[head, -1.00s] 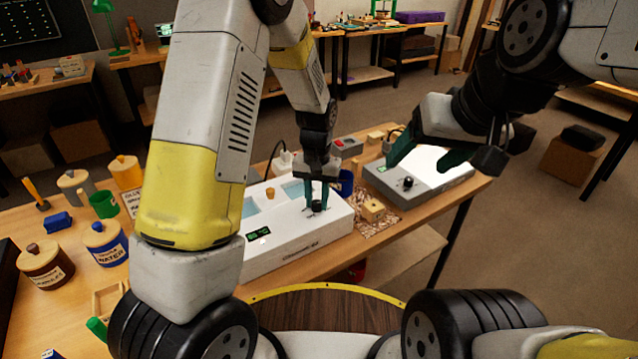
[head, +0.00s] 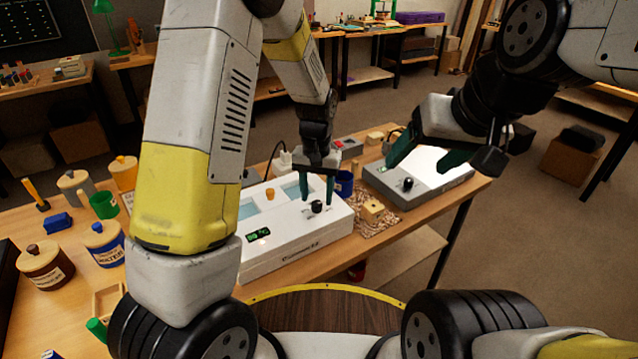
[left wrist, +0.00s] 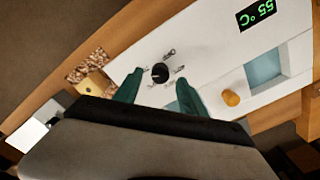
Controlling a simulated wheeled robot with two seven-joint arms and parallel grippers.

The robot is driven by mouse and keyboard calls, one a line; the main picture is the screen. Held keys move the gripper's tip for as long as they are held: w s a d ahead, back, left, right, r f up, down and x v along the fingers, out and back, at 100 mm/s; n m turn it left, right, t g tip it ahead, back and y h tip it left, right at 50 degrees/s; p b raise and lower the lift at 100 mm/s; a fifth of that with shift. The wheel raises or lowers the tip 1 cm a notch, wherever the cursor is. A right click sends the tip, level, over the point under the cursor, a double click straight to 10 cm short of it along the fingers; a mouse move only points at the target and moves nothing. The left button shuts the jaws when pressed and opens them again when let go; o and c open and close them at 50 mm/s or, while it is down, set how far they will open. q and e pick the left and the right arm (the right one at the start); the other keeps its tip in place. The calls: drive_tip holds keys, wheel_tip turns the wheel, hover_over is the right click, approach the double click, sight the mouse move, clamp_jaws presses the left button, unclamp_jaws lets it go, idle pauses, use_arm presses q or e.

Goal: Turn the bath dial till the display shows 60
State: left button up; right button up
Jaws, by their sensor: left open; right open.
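The white bath (head: 290,245) stands on the bench with its black dial (head: 317,206) on top near the right end. The dial also shows in the left wrist view (left wrist: 160,72). The green display (head: 258,235) appears to read 55 °C, upside down in the left wrist view (left wrist: 257,13). My left gripper (head: 318,199) is open, its green fingers one on each side of the dial, with gaps between them and it. My right gripper (head: 440,160) is open and empty, above the grey box with a lit top.
The grey box (head: 420,185) with its own black knob stands to the right of the bath. A small wooden block (head: 373,210) lies between them. Several jars, a green cup (head: 104,204) and a blue cup (head: 343,183) stand near the bath.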

sight(317, 202)
use_arm(q)
drive_tip(key=shift+r, duration=2.8)
drive_tip(key=shift+r, duration=0.1)
drive_tip(key=s+a+r+n+t+h, duration=0.1)
drive_tip(key=s+a+r, duration=0.25)
drive_tip(key=r, duration=0.25)
drive_tip(key=s+a+r+t+h, duration=0.1)
drive_tip(key=s+a+r+t, duration=0.15)
drive_tip(key=s+r, duration=0.35)
drive_tip(key=s+a+r+t, duration=0.1)
drive_tip(key=s+a+r, duration=0.1)
drive_tip(key=s, duration=0.3)
drive_tip(key=s+a+r+t, duration=0.1)
drive_tip(key=s+a+r, duration=0.2)
drive_tip(key=s+r, duration=0.1)
drive_tip(key=shift+s+r+n+t, duration=0.15)
drive_tip(key=shift+s+n+t, duration=0.25)
drive_tip(key=shift+s, duration=0.45)
idle(2.2)
